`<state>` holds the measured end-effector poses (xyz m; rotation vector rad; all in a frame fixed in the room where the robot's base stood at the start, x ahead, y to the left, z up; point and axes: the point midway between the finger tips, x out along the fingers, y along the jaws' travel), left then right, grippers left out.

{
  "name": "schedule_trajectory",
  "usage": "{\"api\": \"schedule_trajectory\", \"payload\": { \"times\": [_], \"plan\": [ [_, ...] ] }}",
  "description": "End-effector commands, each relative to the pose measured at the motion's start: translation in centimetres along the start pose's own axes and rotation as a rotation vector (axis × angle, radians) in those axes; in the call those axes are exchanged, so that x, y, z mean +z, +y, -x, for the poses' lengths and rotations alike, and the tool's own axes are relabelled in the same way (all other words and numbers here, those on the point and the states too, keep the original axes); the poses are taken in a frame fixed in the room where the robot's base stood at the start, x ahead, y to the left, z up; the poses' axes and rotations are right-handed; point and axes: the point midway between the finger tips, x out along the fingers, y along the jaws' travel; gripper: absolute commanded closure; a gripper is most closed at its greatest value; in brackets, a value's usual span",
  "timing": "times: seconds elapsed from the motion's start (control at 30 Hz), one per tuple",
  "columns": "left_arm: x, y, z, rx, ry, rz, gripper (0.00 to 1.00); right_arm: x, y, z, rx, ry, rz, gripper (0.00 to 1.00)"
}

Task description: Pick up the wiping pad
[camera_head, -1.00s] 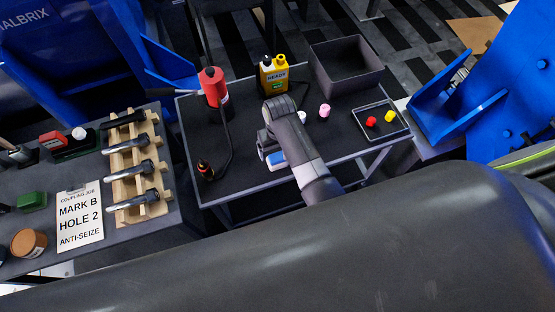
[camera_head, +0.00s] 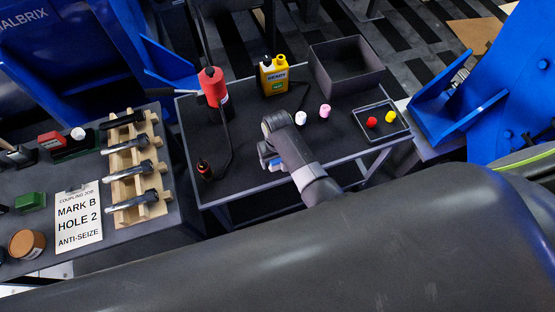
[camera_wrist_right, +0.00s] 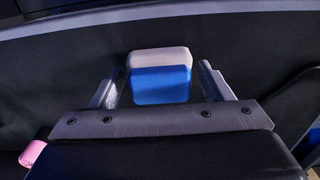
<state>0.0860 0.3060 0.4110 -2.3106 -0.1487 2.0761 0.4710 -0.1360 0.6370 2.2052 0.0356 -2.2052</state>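The wiping pad is a small block with a white layer and a blue layer. In the right wrist view the pad (camera_wrist_right: 160,85) lies between the two fingers of my right gripper (camera_wrist_right: 161,68), with a narrow gap on each side. The gripper is open. In the head view my right gripper (camera_head: 272,155) is over the front part of the middle table and hides most of the pad (camera_head: 278,166); its fingertips are hidden there. My left gripper is not in view.
The middle table (camera_head: 245,165) also bears a red bottle (camera_head: 212,83), a yellow jug (camera_head: 273,76), a grey bin (camera_head: 345,70) and a shallow tray (camera_head: 396,132) with red and yellow caps. White and pink pieces (camera_head: 325,111) stand near my wrist. A side table (camera_head: 120,231) is at left.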

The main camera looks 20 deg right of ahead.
Motion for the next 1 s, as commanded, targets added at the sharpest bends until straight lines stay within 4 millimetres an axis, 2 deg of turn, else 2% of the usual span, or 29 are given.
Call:
{"api": "schedule_trajectory", "payload": {
  "times": [0.03,0.27,0.57,0.67,1.0],
  "plan": [
    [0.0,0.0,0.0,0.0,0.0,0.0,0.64,0.0,0.0,0.0,0.0,0.0,0.0,0.34],
    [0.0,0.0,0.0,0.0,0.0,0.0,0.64,0.0,0.0,0.0,0.0,0.0,0.0,0.63],
    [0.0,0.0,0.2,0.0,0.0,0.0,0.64,-0.1,-0.1,0.6,0.0,0.002,0.001,0.63],
    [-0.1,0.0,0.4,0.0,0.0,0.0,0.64,-0.1,-0.1,1.8,-0.001,0.004,0.001,0.63],
    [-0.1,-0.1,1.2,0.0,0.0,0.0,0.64,-0.1,-0.1,7.7,-0.001,0.003,0.0,0.63]
  ]
}}
